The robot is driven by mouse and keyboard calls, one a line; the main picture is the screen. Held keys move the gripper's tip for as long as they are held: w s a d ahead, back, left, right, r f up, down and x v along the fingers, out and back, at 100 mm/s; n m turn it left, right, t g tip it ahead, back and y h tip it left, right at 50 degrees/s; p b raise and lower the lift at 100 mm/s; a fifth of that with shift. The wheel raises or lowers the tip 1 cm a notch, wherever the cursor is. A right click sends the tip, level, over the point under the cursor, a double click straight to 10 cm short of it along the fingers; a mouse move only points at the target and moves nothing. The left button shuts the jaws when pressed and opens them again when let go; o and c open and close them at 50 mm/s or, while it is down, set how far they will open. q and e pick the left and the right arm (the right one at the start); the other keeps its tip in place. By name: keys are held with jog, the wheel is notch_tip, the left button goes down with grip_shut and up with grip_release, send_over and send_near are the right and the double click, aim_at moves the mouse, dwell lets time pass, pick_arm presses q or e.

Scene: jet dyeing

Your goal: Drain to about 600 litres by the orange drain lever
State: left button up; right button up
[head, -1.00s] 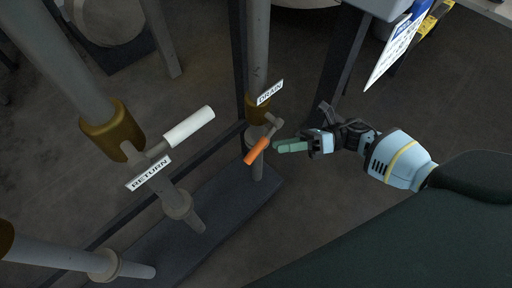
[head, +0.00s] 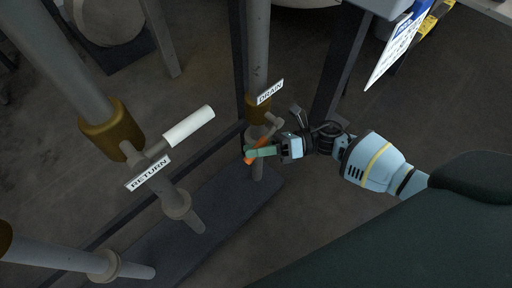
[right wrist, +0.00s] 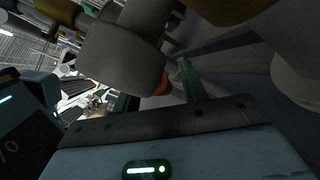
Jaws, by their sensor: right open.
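The orange drain lever (head: 252,158) sits on the drain pipe below the DRAIN label (head: 270,92) in the head view, angled down to the left. My right gripper (head: 252,152) is at the lever, with a green fingertip overlapping it. In the right wrist view a piece of the orange lever (right wrist: 163,84) shows between the two green fingers, so the gripper (right wrist: 158,92) is open around or just in front of it. I cannot tell whether a finger touches it. Most of the lever is hidden there by a grey pipe part. My left gripper is not in view.
The white return lever (head: 189,126) with its RETURN label (head: 149,174) stands to the left on its own pipe. A dark base plate (head: 222,208) lies under the pipes. A dark post (head: 338,75) and a white-blue sign (head: 397,45) stand at the right.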

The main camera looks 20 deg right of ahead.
grip_shut()
dwell(0.3)
jog(key=shift+a+y+b, duration=0.1)
jog(key=shift+y+b, duration=0.2)
jog(key=shift+b, duration=0.05)
jog(key=r+m+y+b, duration=0.1)
jog(key=r+m+t+y+b, duration=0.1)
jog(key=shift+s+a+r+m+y, duration=0.15)
jog(key=shift+a+r+m+y, duration=0.15)
jog(key=shift+m, duration=0.1)
jog(key=shift+r+m+t+y+b, duration=0.4)
jog(key=shift+r+m+t, duration=0.2)
jog(key=shift+r+t, duration=0.2)
grip_release()
jog(key=shift+f, duration=0.1)
